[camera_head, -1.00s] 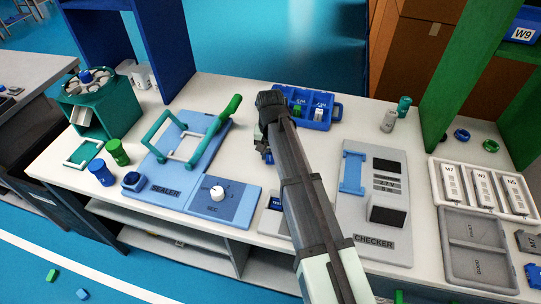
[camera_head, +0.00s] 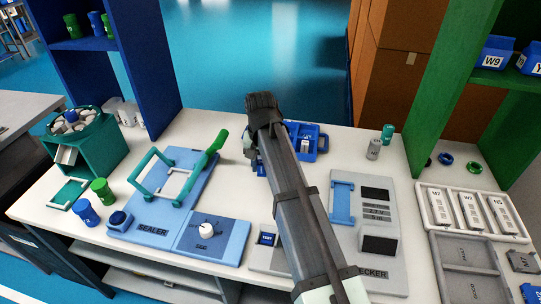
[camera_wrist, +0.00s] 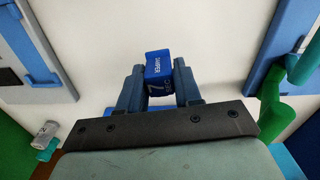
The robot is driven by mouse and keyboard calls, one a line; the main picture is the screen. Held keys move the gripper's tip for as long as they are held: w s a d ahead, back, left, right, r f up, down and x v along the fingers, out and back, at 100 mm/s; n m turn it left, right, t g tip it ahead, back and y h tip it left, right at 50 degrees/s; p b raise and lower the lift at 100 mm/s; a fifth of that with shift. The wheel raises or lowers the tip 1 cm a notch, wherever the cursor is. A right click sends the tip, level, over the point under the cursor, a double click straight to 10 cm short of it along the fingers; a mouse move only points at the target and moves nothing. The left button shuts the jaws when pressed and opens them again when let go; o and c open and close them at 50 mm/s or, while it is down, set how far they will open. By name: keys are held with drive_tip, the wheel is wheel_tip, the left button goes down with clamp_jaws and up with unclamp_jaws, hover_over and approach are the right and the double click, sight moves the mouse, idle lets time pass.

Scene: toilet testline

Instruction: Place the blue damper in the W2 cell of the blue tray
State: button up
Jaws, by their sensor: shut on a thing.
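My gripper (camera_wrist: 158,85) is shut on the blue damper (camera_wrist: 157,68), a small blue block with white lettering and a "7", held between the fingertips in the wrist view. In the head view my gripper (camera_head: 256,162) is over the bench, left of and in front of the blue tray (camera_head: 324,146), and the damper (camera_head: 261,170) shows as a small blue patch beside the arm. The tray stands at the back of the bench with its right part in sight. The arm hides its left part, and cell labels cannot be read.
The sealer (camera_head: 152,231) with its green-handled lever (camera_head: 215,148) stands to the left, the checker (camera_head: 385,267) to the right. Grey and teal cylinders (camera_head: 374,149) stand right of the tray. Blue and green shelf uprights (camera_head: 445,90) flank the bench back.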

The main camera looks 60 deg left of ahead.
drive_tip(key=w+a+r+m, duration=0.1)
drive_tip(key=w+a, duration=0.9)
drive_tip(key=w, duration=0.2)
drive_tip(key=w+a+m, duration=0.1)
drive_tip(key=w+a, duration=0.9)
drive_tip(key=w, duration=0.3)
drive_tip(key=shift+s+a+f, duration=0.1)
drive_tip(key=shift+a+f, duration=0.05)
drive_tip(key=shift+f, duration=2.3)
drive_tip(key=shift+s+a+f, duration=0.1)
drive_tip(key=shift+a+f, duration=0.05)
drive_tip(key=shift+f, duration=2.3)
drive_tip(key=shift+f, duration=0.15)
drive_tip(key=o, duration=0.7)
drive_tip(key=shift+o, duration=0.2)
wheel_tip(320, 180, up, 12)
drive_tip(key=shift+r, duration=0.2)
